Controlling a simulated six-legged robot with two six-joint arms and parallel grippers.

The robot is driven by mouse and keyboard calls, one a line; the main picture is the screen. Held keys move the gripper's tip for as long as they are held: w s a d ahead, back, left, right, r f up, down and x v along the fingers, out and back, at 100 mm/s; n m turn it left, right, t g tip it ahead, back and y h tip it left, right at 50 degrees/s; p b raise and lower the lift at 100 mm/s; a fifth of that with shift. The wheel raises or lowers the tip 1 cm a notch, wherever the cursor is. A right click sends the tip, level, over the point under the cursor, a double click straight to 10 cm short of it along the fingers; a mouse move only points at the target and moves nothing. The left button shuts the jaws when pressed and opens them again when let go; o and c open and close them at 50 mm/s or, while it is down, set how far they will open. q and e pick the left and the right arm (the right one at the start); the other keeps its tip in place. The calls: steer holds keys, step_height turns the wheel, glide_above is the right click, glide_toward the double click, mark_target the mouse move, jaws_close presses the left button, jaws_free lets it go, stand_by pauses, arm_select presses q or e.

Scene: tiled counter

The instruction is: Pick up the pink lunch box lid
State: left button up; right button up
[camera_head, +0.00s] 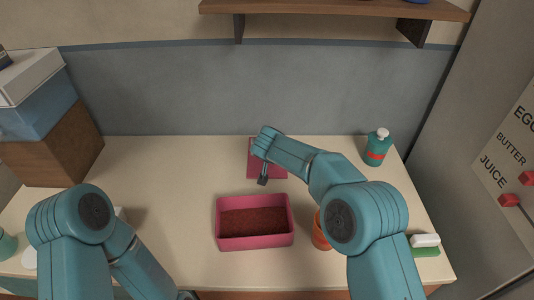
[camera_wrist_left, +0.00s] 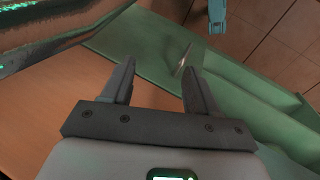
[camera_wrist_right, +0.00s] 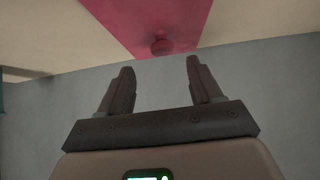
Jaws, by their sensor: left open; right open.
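The pink lunch box lid (camera_head: 278,172) lies flat on the counter behind the pink lunch box (camera_head: 255,243). My right forearm hides part of it in the head view. In the right wrist view the lid (camera_wrist_right: 165,18) is at the top, with its round knob (camera_wrist_right: 161,46) just beyond the fingertips. My right gripper (camera_head: 263,180) is over the lid; the right wrist view shows its jaws (camera_wrist_right: 160,70) open and empty. My left gripper (camera_wrist_left: 157,75) is open and empty in the left wrist view, away from the lid. In the head view its fingers are out of sight.
The open lunch box holds something dark red. An orange cup (camera_head: 320,234) stands to its right, partly behind my right arm. A green bottle (camera_head: 377,147) stands at the back right. Stacked boxes (camera_head: 40,120) are at the left. The counter left of the lid is clear.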

steer(key=shift+w+f+p, duration=0.45)
steer(key=shift+w+p, duration=0.05)
steer(key=shift+p, duration=0.05)
steer(key=x, duration=0.1)
steer(key=p+x, duration=0.1)
steer(key=x, duration=0.1)
steer(key=shift+a+f, duration=0.2)
steer(key=shift+a, duration=0.05)
steer(key=shift+w+f+p, duration=0.3)
steer(key=shift+f+p, duration=0.05)
steer(key=c, duration=1.1)
